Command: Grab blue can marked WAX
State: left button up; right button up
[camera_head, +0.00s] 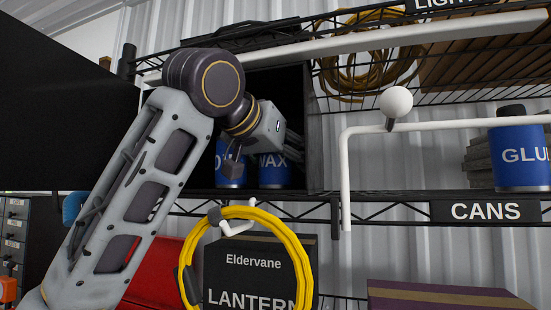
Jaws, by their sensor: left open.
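The blue can marked WAX (274,172) stands upright on the shelf inside a dark open box or cubby. Its upper part is hidden behind my left gripper. A second blue can (231,172) stands close beside it on the left, its label mostly covered. My left gripper (262,158) is open, in front of the two cans at the cubby's mouth. One finger hangs over the gap between the cans, and I cannot tell whether it touches either. My right gripper is not in view.
A blue GLUE can (520,158) stands on the shelf at the right, above the CANS label (485,212). A white pipe frame with a ball (396,102) stands right of the cubby. A yellow cable loop (304,262) hangs below, before a LANTERN box (250,265).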

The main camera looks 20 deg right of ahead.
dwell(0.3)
pick_arm(q)
jog(key=c, duration=1)
jog(key=shift+c, duration=0.2)
